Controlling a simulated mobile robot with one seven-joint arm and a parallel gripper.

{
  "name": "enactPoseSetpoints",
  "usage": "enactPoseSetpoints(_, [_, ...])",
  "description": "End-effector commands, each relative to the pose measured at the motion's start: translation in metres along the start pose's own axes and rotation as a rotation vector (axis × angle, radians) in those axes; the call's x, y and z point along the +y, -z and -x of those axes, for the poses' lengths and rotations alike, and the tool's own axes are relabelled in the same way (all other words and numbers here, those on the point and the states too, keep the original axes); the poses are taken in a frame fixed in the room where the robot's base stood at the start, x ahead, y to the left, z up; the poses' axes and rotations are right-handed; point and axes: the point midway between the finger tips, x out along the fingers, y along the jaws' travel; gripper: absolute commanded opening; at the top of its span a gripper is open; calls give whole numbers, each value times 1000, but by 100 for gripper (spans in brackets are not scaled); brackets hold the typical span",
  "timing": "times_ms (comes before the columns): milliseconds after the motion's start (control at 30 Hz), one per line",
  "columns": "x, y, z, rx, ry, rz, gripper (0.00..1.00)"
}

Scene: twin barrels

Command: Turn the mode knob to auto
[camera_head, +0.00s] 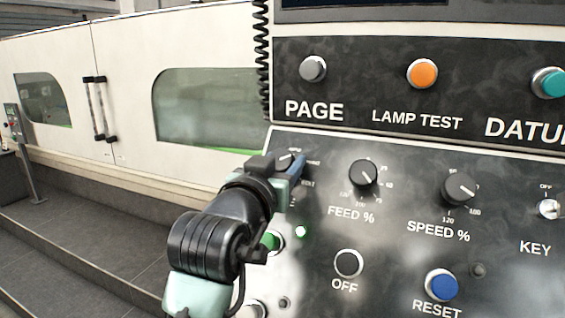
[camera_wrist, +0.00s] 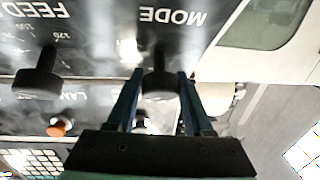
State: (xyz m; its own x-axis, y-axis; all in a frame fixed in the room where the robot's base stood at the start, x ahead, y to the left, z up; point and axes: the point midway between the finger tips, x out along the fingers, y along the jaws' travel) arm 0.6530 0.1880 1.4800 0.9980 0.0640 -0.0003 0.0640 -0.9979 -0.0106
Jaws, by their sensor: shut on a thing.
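The black mode knob (camera_wrist: 160,82) shows in the wrist view just past the upside-down MODE label, between the two blue fingers of my gripper (camera_wrist: 160,76). My gripper is shut on the knob, with one finger on each side. In the head view my gripper (camera_head: 291,168) reaches the upper left of the lower control panel (camera_head: 400,235), and my wrist hides much of the knob (camera_head: 285,159) and its label. Small markings show around the knob there, one reading EDIT. I cannot tell which mode the knob points to.
The FEED % knob (camera_head: 363,174) and SPEED % knob (camera_head: 459,188) are right of my gripper. A green button (camera_head: 270,241) is below it, partly hidden by my arm. A coiled black cable (camera_head: 262,55) hangs above.

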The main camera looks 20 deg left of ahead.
Motion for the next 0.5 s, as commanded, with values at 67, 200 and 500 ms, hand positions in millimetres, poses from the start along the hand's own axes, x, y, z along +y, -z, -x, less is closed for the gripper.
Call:
enactPoseSetpoints(67, [0,0,0,0,1,0,9])
enactPoseSetpoints(200, [0,0,0,0,1,0,0])
enactPoseSetpoints(500, [1,2,0,-4,38,51,0])
